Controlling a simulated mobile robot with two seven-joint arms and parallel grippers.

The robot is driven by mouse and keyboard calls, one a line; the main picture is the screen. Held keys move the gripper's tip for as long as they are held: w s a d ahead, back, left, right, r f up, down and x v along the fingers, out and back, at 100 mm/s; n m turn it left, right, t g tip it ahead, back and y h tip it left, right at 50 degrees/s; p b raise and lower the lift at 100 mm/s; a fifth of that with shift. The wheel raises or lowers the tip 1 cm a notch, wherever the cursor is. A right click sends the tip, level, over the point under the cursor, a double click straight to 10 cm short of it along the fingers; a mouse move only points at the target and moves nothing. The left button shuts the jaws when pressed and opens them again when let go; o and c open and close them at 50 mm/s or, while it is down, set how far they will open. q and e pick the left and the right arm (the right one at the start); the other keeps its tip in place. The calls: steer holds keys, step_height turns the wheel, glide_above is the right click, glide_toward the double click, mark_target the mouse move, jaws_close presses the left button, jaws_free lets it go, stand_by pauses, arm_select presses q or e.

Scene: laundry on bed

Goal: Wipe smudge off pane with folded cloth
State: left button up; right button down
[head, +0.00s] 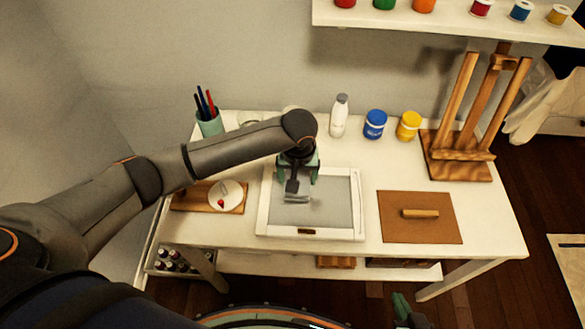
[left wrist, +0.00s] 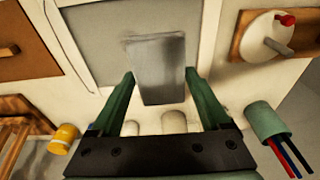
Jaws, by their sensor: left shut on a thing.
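My left gripper (head: 297,180) is over the left part of the grey pane (head: 338,208). It is shut on a grey folded cloth (left wrist: 160,85), which sits between its green fingers in the left wrist view. In the head view the cloth (head: 296,198) shows just below the fingers, low over the pane; whether it touches the glass I cannot tell. A faint darker smudge (head: 316,203) shows just right of the cloth. The pane lies flat in a white frame (head: 280,231). Part of my right gripper (head: 403,309) shows at the bottom edge; its jaws cannot be made out.
Left of the frame is a wooden board with a white dish (head: 226,195). A pen cup (head: 210,124), white bottle (head: 339,117), blue jar (head: 375,124) and yellow jar (head: 408,126) stand behind. A brown board (head: 420,228) and an easel (head: 460,168) are at the right.

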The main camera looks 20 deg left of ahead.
arm_select(q)
steer(key=shift+f+b, duration=0.95)
steer(key=shift+f, duration=0.15)
step_height(320, 180, down, 4)
steer(key=b, duration=0.5)
steer(key=shift+b, duration=0.3)
steer(key=shift+f, duration=1)
